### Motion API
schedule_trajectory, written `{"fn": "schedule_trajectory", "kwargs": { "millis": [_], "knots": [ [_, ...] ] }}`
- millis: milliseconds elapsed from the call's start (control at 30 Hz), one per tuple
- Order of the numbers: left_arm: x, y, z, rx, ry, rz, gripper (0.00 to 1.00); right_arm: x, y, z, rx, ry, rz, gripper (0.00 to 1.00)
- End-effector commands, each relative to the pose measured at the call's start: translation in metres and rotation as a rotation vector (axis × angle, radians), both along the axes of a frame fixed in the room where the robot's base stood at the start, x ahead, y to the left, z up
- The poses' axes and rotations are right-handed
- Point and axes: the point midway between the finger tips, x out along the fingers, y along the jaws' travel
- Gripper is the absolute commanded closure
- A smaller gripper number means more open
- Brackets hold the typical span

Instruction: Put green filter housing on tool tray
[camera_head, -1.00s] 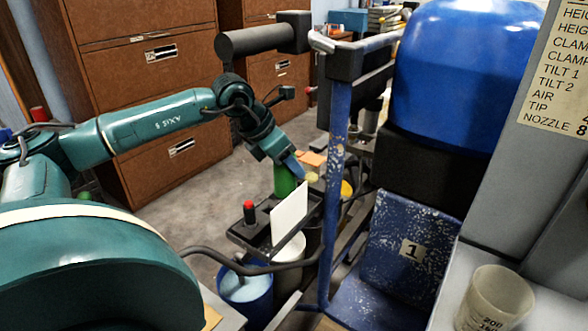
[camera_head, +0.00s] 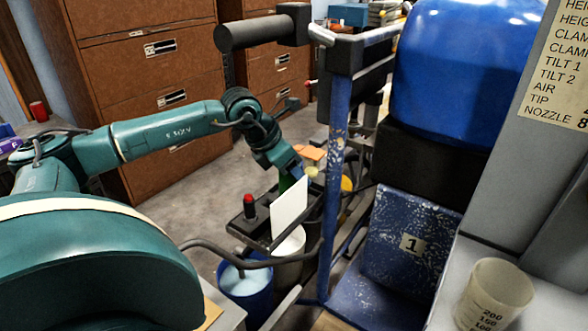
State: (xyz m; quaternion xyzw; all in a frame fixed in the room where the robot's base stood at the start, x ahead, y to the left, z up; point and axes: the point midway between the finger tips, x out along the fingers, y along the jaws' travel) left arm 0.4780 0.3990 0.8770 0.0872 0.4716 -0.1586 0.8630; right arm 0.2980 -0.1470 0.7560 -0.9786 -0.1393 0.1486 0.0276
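The green filter housing (camera_head: 286,183) shows only as a small dark green patch just below my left gripper, behind a white upright card (camera_head: 289,208). The rest of it is hidden by the card and the gripper. The black tool tray (camera_head: 242,230) is at the middle of the view, left of the blue post; the card stands at its right side. My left gripper (camera_head: 298,173) reaches down at the card's top edge, close to the housing. Its fingers are too small and covered to tell whether they grip the housing. My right gripper is out of view.
A red-topped black knob (camera_head: 249,206) stands on the tray. The blue post (camera_head: 336,150) rises close right of my gripper. A black horizontal cylinder (camera_head: 255,31) is above my wrist.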

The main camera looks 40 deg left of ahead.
Motion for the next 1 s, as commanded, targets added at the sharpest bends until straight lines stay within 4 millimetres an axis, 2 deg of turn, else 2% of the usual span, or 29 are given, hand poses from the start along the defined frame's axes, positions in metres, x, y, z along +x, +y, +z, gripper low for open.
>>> {"fn": "schedule_trajectory", "kwargs": {
  "millis": [133, 467, 800, 1000],
  "knots": [
    [0.0, 0.0, 0.0, 0.0, 0.0, 0.0, 0.37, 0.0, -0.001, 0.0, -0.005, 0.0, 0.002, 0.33],
    [-0.001, 0.001, 0.006, 0.001, 0.0, 0.001, 0.37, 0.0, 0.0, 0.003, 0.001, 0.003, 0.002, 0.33],
    [-0.029, 0.012, 0.05, 0.005, -0.001, 0.002, 0.37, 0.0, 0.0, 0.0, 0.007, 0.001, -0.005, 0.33],
    [-0.037, 0.015, 0.064, 0.001, 0.0, 0.001, 0.37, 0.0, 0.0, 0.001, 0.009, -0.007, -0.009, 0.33]
  ]
}}
